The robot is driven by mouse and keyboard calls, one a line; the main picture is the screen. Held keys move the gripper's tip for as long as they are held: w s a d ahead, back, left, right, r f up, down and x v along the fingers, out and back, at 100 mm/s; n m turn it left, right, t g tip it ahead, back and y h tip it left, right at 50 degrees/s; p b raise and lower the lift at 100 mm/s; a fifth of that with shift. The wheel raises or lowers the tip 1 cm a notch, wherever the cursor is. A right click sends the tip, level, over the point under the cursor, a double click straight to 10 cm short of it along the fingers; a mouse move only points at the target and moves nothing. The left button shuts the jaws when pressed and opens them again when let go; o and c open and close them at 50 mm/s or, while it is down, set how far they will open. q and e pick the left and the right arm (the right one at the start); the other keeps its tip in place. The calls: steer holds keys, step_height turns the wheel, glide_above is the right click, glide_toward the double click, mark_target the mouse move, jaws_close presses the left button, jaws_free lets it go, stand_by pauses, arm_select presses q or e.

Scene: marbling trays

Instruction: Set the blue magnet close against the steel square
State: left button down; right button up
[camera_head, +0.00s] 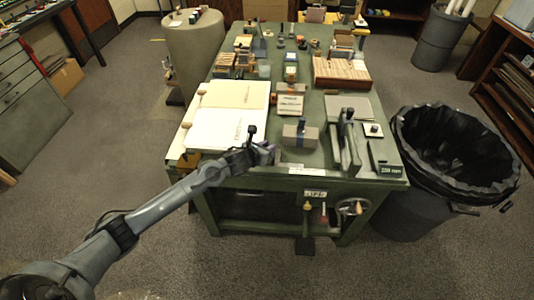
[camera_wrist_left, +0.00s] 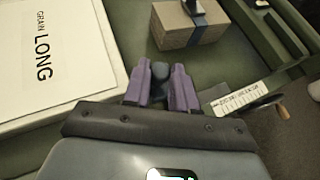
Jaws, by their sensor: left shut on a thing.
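My left gripper (camera_head: 268,152) is over the front edge of the green table, left of a tan block with a blue band (camera_head: 300,134). In the left wrist view its purple fingers (camera_wrist_left: 162,88) are shut on a small dark blue-grey rounded piece (camera_wrist_left: 160,72), which may be the blue magnet; the fingers hide most of it. The banded block (camera_wrist_left: 186,26) stands just beyond the fingertips, apart from them. I cannot pick out the steel square with certainty; a grey upright piece (camera_head: 346,152) stands right of the block. My right gripper is not in view.
A white board (camera_head: 226,130) lies left of the gripper, marked "LONG GRAIN" in the wrist view (camera_wrist_left: 45,55). A white ruled strip (camera_wrist_left: 240,97) lies at the front edge. Several blocks crowd the table's back. A black-lined bin (camera_head: 450,150) stands at right.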

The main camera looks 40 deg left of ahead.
arm_select(q)
step_height(320, 180, down, 3)
stand_by(0.3)
steer(key=shift+f+b, duration=0.2)
steer(key=shift+b, duration=0.15)
steer(key=c, duration=0.9)
jaws_free()
steer(key=shift+r, duration=0.1)
